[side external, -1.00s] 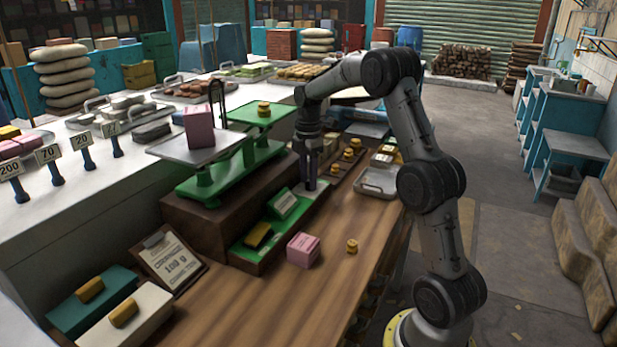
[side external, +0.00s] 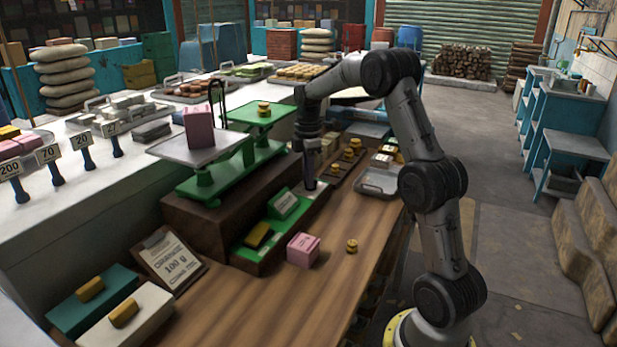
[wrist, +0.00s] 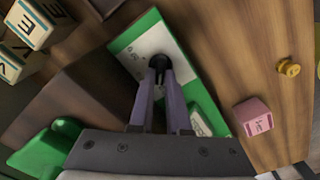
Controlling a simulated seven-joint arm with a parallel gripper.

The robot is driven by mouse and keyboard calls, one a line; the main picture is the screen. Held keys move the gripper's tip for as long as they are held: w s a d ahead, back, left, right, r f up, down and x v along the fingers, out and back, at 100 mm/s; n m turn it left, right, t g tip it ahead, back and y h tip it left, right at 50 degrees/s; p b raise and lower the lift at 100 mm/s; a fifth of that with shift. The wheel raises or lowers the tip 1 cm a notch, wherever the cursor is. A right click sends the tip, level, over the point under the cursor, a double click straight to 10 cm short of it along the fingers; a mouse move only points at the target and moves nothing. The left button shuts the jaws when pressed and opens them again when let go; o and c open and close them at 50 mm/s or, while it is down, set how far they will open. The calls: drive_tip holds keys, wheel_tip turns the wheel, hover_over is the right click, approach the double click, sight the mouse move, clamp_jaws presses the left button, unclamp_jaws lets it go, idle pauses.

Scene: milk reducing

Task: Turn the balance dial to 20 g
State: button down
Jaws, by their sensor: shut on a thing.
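The balance dial (wrist: 158,61) is a dark round knob on a pale plate in the green control panel (wrist: 208,104). In the wrist view my gripper (wrist: 160,72) points down at it with its fingers shut on the knob. The dial's scale marks are too small to read. In the side external view my gripper (side external: 310,186) stands upright at the far end of the green panel (side external: 262,254) and hides the knob. The green balance (side external: 225,172) stands on a brown block beside the panel, with a pink block (side external: 199,127) on its near pan and brass weights (side external: 264,109) on its far pan.
A pink block (side external: 303,249) and a small brass weight (side external: 352,246) stand on the wooden counter near the panel. A weight rack (side external: 342,168) and a metal tray (side external: 377,182) lie beyond my gripper.

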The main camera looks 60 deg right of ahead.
drive_tip(key=m, duration=0.5)
drive_tip(key=shift+w+d+m, duration=0.1)
drive_tip(key=shift+d+m, duration=0.05)
drive_tip(key=shift+m, duration=0.15)
drive_tip(key=m, duration=0.5)
drive_tip(key=shift+d, duration=0.15)
drive_tip(key=m, duration=0.5)
drive_tip(key=shift+d+m, duration=0.15)
drive_tip(key=shift+m, duration=0.25)
drive_tip(key=m, duration=0.5)
drive_tip(key=shift+d, duration=0.1)
drive_tip(key=shift+r+m, duration=0.1)
drive_tip(key=shift+m, duration=0.3)
drive_tip(key=c, duration=0.9)
unclamp_jaws()
